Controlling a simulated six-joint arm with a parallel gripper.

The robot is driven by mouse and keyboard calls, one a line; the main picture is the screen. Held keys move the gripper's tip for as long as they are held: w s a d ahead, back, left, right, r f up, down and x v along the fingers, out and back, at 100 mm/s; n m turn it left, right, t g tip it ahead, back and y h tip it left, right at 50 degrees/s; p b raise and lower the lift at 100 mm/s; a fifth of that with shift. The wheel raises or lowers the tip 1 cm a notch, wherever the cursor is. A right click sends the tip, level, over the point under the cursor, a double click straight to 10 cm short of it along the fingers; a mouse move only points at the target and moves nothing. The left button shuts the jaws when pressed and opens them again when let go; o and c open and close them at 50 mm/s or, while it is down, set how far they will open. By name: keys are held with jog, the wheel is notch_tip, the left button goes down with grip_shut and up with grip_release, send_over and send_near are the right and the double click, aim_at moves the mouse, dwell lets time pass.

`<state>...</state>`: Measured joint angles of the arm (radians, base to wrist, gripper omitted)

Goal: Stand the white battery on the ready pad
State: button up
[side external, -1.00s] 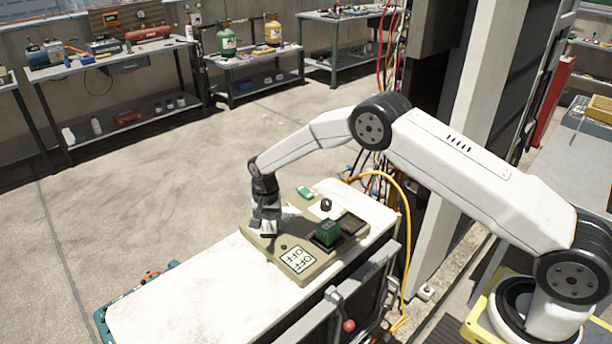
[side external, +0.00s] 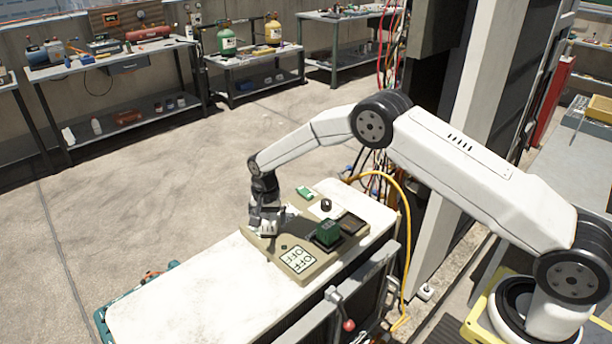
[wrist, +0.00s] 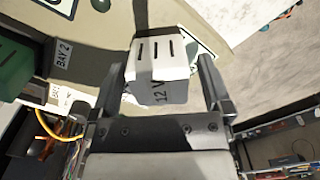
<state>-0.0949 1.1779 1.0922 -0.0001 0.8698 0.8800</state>
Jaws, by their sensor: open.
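The white battery (wrist: 162,50) shows in the wrist view with dark slots on top and "12 V" on its side. My gripper (wrist: 162,68) is open, with one finger on each side of the battery. I cannot tell whether either finger touches it. In the side external view, my gripper (side external: 268,226) is low over the far left part of a tan board (side external: 290,276), and the battery is mostly hidden there. A white pad with a dark green edge (wrist: 204,52) shows partly behind the battery in the wrist view. I cannot read it as the ready pad.
A green battery (side external: 328,232) stands on the board, right of my gripper, near a "BAY 2" label (wrist: 63,54). An "OFF" card (side external: 298,260) lies in front. A black knob (side external: 326,204) is behind. The white bench top (side external: 190,288) is clear at the left.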

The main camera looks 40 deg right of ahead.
aim_at(268, 217)
notch_tip(268, 217, up, 12)
jog(key=shift+f, duration=0.25)
dwell(0.3)
dwell(0.3)
jog(key=s+d+r+n+t, duration=0.1)
jog(key=s+n, duration=0.2)
jog(key=s, duration=0.7)
jog(key=s+d+r+n, duration=0.1)
jog(key=s+d+n, duration=0.1)
jog(key=s, duration=0.8)
jog(key=s+d+r+n+t, duration=0.1)
jog(key=s+n, duration=0.3)
jog(key=s, duration=0.6)
jog(key=shift+d+r+t, duration=0.3)
jog(key=shift+d+r, duration=0.15)
jog(key=shift+d, duration=0.3)
